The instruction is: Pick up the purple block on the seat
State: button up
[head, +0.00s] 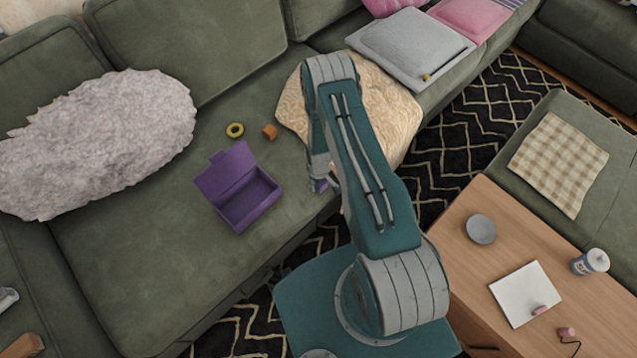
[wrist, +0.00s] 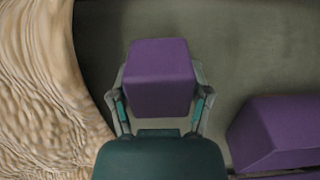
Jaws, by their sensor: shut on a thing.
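The purple block (wrist: 160,78) is between the two fingers of my gripper (wrist: 160,108) in the wrist view, and the fingers are shut on it. In the head view, my gripper (head: 322,186) is at the front edge of the green seat (head: 120,255). A small bit of purple shows at its tip there; the arm hides most of the block. I cannot tell whether the block touches the seat.
An open purple box (head: 250,203) lies left of my gripper; part of it shows in the wrist view (wrist: 275,130). A yellow ring (head: 235,130) and an orange cube (head: 270,131) lie behind it. A cream blanket (head: 400,110) drapes over the seat. A wooden table (head: 450,230) stands right.

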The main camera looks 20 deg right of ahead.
aim_at(323, 185)
jog(key=shift+w+r, duration=0.1)
jog(key=shift+r, duration=0.4)
jog(key=s+a+r, duration=0.1)
jog(key=s+r, duration=1)
jog(key=s, duration=0.3)
jog(key=shift+a+r, duration=0.3)
